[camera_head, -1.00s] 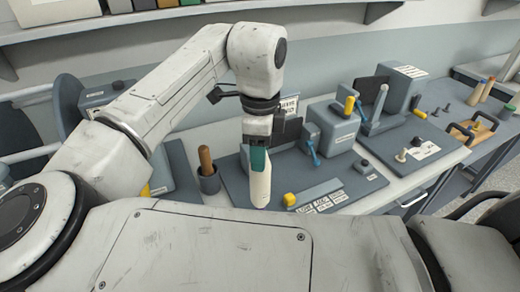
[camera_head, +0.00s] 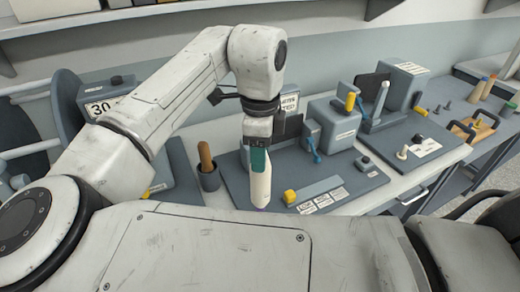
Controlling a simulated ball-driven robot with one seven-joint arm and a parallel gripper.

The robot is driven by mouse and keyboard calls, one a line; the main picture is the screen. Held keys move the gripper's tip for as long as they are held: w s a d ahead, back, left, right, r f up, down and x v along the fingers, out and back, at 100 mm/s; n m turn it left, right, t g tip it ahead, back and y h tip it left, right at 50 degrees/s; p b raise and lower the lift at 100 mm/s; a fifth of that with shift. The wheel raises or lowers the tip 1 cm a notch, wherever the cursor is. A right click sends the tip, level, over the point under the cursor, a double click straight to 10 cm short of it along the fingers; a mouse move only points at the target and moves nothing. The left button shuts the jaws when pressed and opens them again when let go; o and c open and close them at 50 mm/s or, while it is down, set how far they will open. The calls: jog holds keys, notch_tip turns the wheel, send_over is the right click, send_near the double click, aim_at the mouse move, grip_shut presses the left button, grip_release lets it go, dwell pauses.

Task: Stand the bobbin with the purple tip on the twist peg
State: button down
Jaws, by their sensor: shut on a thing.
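My gripper (camera_head: 259,148) is shut on a pale, tapered bobbin (camera_head: 261,182). The bobbin hangs near upright with its narrow end down, and a trace of purple shows at that tip. A teal section shows at its upper end, by the jaws. The bobbin is in front of a grey bench fixture with a yellow knob (camera_head: 290,197); any gap between them is hard to judge. A short pale peg (camera_head: 402,153) stands on a grey board at the right, beside a white label. I cannot tell which peg is the twist peg.
A dark cup with a brown handle (camera_head: 208,178) stands left of the bobbin. Grey machine blocks (camera_head: 332,124) and a pale upright cone (camera_head: 381,98) stand behind right. A wooden tray (camera_head: 462,131) and several bobbins (camera_head: 478,90) are at the far right.

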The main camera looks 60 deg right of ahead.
jog(key=shift+f+b, duration=1.15)
jog(key=shift+f, duration=0.85)
jog(key=shift+c, duration=2.4)
grip_release()
notch_tip(320, 180, up, 11)
jog(key=shift+f+b, duration=0.1)
jog(key=shift+b, duration=0.4)
